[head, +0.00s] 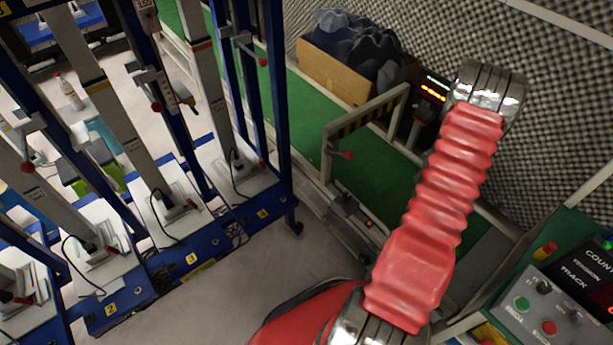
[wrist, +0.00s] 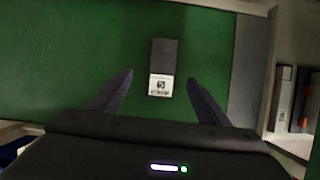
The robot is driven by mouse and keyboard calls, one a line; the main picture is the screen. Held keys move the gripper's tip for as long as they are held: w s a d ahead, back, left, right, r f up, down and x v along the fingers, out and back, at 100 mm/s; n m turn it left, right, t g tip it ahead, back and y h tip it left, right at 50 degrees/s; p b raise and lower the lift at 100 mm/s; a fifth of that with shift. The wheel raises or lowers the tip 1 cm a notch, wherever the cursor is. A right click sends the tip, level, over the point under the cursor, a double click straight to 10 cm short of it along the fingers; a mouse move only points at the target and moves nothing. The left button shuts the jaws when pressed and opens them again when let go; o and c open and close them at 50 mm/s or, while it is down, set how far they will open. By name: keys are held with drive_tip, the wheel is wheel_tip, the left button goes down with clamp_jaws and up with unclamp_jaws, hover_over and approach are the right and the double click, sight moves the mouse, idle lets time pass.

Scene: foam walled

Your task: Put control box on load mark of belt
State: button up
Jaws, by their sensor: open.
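In the wrist view, the green belt (wrist: 60,60) fills most of the picture. A small dark grey box with a white printed label (wrist: 162,67) lies on it; it looks like the control box. My gripper (wrist: 161,82) is open, with one dark finger to the left of the box and one to the right, both apart from it. How high the fingers are above the belt cannot be told. I cannot make out a load mark. In the head view, the belt (head: 300,112) runs behind my red arm, which hides part of it, and the box does not show.
A control panel (head: 560,300) stands at lower right, a blue rack (head: 215,222) at left. The wrist view shows several upright items (wrist: 284,98) beside the belt.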

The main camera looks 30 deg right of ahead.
drive_tip(key=w+a+r+m+h, duration=0.1)
drive_tip(key=w+a+r+m, duration=0.25)
drive_tip(key=r, duration=0.65)
drive_tip(key=w+a+r+m+t+h, duration=0.15)
drive_tip(key=w+a+r, duration=0.3)
drive_tip(key=r, duration=0.45)
drive_tip(key=w+a+r+m+g, duration=0.1)
drive_tip(key=w+a+r+m, duration=0.3)
drive_tip(key=r, duration=0.6)
drive_tip(key=a+r+m+t, duration=0.2)
drive_tip(key=a+r+m, duration=0.2)
drive_tip(key=a+r, duration=0.7)
drive_tip(key=s+a+r+m+y, duration=0.2)
drive_tip(key=s+a, duration=0.2)
drive_tip(key=a, duration=0.6)
drive_tip(key=s+a+r+m+t+y, duration=0.1)
drive_tip(key=s+a+r+m+y, duration=0.1)
drive_tip(key=a, duration=0.9)
drive_tip(key=s+a+r+m+t+y, duration=0.1)
drive_tip(key=s+a+r+m+y, duration=0.1)
drive_tip(key=s+a, duration=0.4)
drive_tip(key=a+y, duration=0.1)
drive_tip(key=a, duration=0.4)
drive_tip(key=shift+s, duration=0.15)
